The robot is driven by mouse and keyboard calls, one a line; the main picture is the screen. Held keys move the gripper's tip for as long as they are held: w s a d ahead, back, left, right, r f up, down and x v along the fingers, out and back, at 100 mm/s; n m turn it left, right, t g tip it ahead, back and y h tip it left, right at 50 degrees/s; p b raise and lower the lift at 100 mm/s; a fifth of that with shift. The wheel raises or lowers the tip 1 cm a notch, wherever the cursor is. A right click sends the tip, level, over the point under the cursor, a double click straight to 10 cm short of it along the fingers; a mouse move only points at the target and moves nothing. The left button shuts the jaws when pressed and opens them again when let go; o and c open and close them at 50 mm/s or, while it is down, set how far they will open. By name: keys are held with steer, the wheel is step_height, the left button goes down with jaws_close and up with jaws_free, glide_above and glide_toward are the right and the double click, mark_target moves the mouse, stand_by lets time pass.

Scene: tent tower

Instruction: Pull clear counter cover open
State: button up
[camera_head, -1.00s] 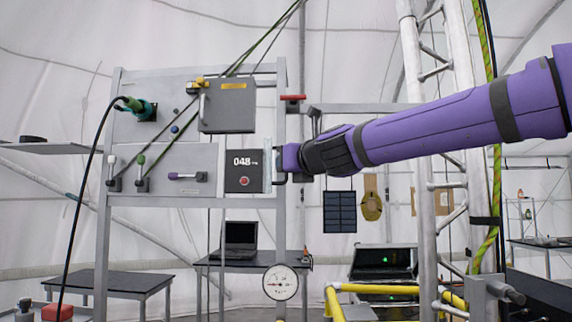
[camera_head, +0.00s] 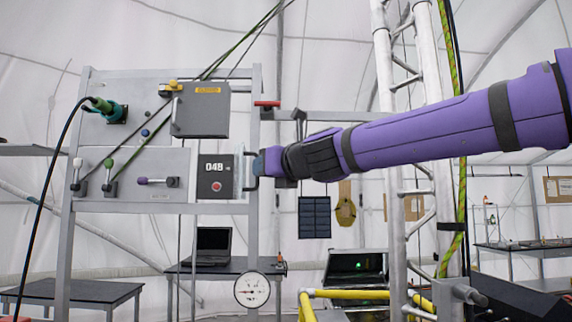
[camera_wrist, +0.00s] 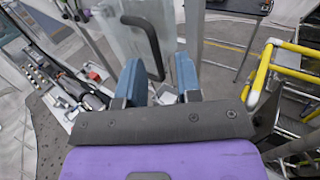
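The counter (camera_head: 214,168) is a dark box reading 048 with a red button, on the right of the rack's panel. The clear cover (camera_head: 239,172) shows as a narrow pale strip at the counter's right edge, seen nearly edge-on. In the wrist view, the cover (camera_wrist: 120,40) is a see-through panel with a dark handle (camera_wrist: 150,45). My gripper (camera_head: 258,165) is at the handle in the head view. In the wrist view, the blue fingers of my gripper (camera_wrist: 160,82) stand apart, either side of the handle's lower end, with gaps visible. Contact cannot be told.
A grey box (camera_head: 201,112) is above the counter, with a red lever (camera_head: 267,104) to its right. A round gauge (camera_head: 252,290) is below. A yellow rail (camera_head: 345,294) and a metal truss (camera_head: 385,130) stand right of the rack. Levers (camera_head: 110,170) are at left.

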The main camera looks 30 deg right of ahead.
steer(key=s, duration=0.7)
steer(key=shift+d, duration=0.35)
stand_by(0.4)
